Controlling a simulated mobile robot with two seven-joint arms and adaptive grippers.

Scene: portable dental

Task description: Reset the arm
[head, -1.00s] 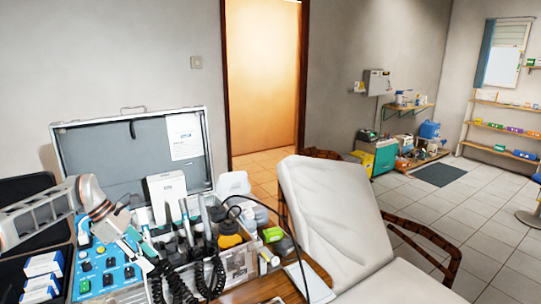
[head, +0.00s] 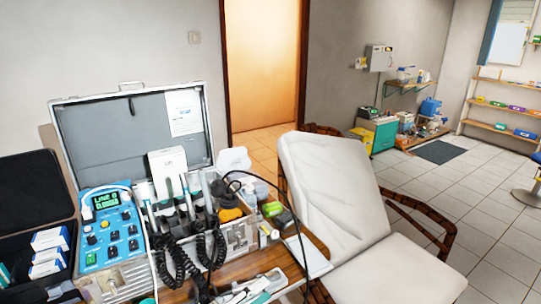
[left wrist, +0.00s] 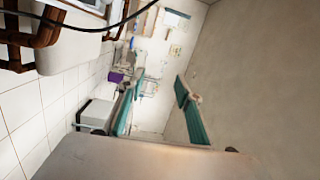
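My left gripper (left wrist: 158,88) shows in the left wrist view. Its two teal-padded fingers stand apart with nothing between them. Behind them are a plain wall and, farther off, a sideways view of the room. In the head view my left arm no longer covers the dental case; at most small grey and teal parts show at the bottom left edge, too cropped to read. The open silver case (head: 110,196) holds a blue control unit (head: 108,226) with a lit green display. My right gripper is not in view.
Handpieces with coiled black cords (head: 180,255) stand in the case. A black box (head: 35,195) is open at left. White and teal items (head: 250,290) lie at the table's front. A white reclining chair (head: 335,190) stands at right.

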